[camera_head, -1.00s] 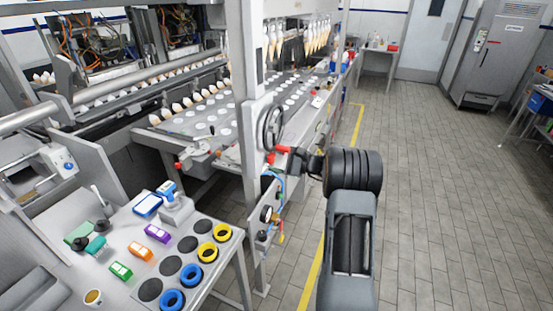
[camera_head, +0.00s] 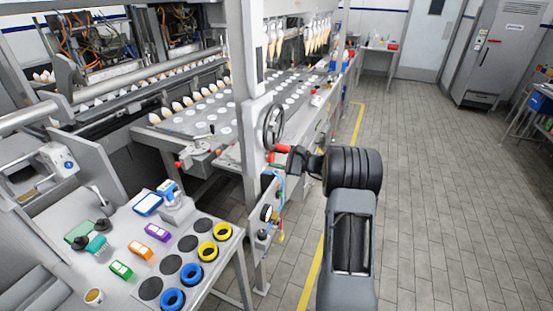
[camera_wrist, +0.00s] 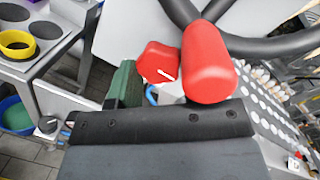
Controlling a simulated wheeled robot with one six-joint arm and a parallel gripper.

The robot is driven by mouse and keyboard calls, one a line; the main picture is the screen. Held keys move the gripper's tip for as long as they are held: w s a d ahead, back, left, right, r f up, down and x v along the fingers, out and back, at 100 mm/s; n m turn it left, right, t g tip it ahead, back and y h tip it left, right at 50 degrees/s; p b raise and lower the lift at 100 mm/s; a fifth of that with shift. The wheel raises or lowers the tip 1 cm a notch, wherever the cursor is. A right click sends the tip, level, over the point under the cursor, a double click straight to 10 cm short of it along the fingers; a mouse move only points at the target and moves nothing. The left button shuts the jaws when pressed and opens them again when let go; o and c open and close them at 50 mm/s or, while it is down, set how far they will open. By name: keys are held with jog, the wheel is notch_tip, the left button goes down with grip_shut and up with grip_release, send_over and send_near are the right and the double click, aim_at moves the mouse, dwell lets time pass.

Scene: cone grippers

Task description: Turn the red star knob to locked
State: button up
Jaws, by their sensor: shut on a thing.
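The red star knob (camera_wrist: 157,63) shows in the wrist view, with a white mark slanting toward its lower right. A larger red handle (camera_wrist: 208,68) beside it sticks out from the black handwheel (camera_wrist: 262,44). My gripper (camera_wrist: 157,80) is at the knob, with a green finger against its left side. The other finger is hidden, apparently behind the red handle. The jaws are shut on the knob. In the head view my gripper (camera_head: 284,161) reaches in just below the handwheel (camera_head: 273,124), close to the red handle (camera_head: 282,149); the knob is small and partly covered there.
A grey side table (camera_head: 215,287) at lower left carries blue rings (camera_head: 172,299), yellow rings (camera_head: 222,231) and small coloured boxes. A machine post (camera_head: 249,150) stands left of my gripper, with hoses and a gauge below. The tiled floor (camera_head: 440,200) at right is clear.

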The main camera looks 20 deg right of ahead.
jog(key=m+p, duration=0.1)
jog(key=m, duration=0.3)
jog(key=shift+t, duration=0.3)
jog(key=m+p, duration=0.1)
jog(key=m, duration=0.3)
jog(key=shift+s+a+t+p, duration=0.1)
jog(key=shift+t+p, duration=0.2)
jog(key=m+p, duration=0.2)
jog(key=m, duration=0.3)
jog(key=shift+t, duration=0.3)
jog(key=shift+f+m+t+p, duration=0.15)
jog(key=shift+m+p, duration=0.3)
jog(key=shift+m, duration=0.6)
jog(key=shift+m+t+p, duration=0.15)
jog(key=shift+m+p, duration=0.3)
jog(key=shift+m, duration=0.6)
jog(key=shift+h, duration=0.3)
